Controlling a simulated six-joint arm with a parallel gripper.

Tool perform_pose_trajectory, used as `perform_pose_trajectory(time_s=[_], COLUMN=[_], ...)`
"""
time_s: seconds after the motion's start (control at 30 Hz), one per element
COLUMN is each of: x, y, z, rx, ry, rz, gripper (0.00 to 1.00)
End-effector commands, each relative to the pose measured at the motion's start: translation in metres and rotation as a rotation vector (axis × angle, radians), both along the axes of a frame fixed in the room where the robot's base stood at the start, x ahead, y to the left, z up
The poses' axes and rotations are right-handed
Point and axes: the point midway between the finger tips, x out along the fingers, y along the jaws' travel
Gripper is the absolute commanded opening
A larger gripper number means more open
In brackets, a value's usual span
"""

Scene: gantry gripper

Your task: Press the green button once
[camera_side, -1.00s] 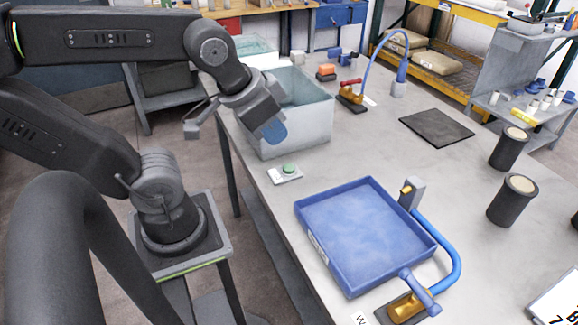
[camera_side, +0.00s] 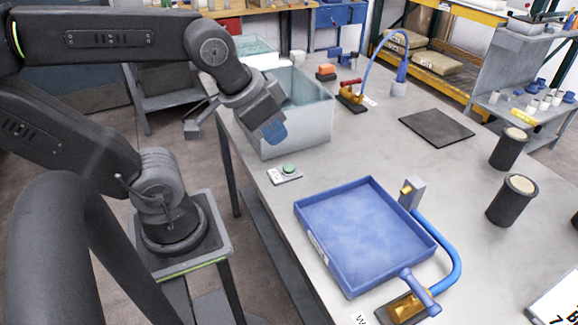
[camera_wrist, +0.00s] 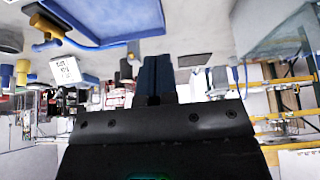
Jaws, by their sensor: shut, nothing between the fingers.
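The green button (camera_side: 289,168) is a small round cap on a light grey plate (camera_side: 278,177) that lies near the table's left edge in the side view. My gripper (camera_side: 275,137) has blue fingertips and is shut with nothing held. It hangs in the air above the table, up and slightly left of the button in the picture, in front of the grey bin's wall. It is apart from the button. In the wrist view my shut fingers (camera_wrist: 155,75) point away from the camera, and I cannot make out the button there.
The grey open bin (camera_side: 305,132) stands close behind the button. A blue tray (camera_side: 320,250) lies in front of it to the right. Two dark cylinders (camera_side: 508,150) (camera_side: 505,212) and a black mat (camera_side: 436,128) are farther right.

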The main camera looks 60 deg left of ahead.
Motion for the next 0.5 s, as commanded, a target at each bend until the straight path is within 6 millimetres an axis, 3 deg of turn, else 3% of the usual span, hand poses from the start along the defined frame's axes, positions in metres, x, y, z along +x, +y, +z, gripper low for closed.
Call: perform_pose_trajectory(time_s=[0.5], x=[0.0013], y=[0.0024], z=[-0.0025], rx=[0.026], ry=[0.013], rz=[-0.014], gripper=[0.00])
